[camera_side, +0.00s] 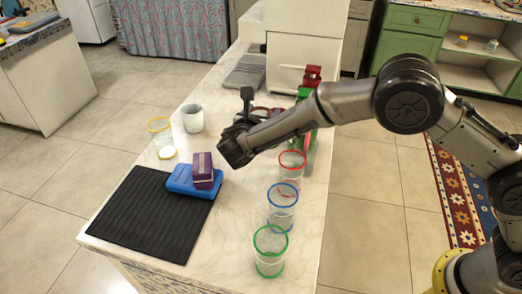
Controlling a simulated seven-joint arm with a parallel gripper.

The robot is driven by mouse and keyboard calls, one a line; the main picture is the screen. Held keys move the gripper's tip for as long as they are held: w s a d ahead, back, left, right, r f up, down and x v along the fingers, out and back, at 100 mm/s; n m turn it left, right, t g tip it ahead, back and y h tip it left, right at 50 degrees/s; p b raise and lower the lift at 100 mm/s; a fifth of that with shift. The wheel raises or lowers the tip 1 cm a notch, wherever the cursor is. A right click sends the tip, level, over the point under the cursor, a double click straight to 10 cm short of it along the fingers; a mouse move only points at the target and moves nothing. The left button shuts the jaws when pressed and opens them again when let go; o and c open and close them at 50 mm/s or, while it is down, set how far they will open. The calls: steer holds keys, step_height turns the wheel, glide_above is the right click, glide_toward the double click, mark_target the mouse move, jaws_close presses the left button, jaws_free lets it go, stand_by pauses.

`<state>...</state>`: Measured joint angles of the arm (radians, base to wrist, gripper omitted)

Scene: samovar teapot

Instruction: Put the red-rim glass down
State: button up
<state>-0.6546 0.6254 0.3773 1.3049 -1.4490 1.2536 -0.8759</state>
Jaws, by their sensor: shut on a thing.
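The red-rim glass (291,172) is clear and upright, just below my forearm. It is the farthest of a row with the blue-rim glass (282,212) and the green-rim glass (270,254). The blue rim overlaps its base, so I cannot tell whether it touches the counter. My gripper (237,147) is at the left end of my forearm.
A purple box (203,170) sits on a blue tray (180,181) by a black ribbed mat (140,220). Red-and-green objects (312,76) stand behind my arm.

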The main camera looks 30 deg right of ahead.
step_height(320, 180, down, 8)
steer(key=shift+f, duration=0.1)
stand_by(0.4)
steer(key=shift+f, duration=0.1)
steer(key=o, duration=1.4)
steer(key=v, duration=1.2)
steer(key=shift+r, duration=0.25)
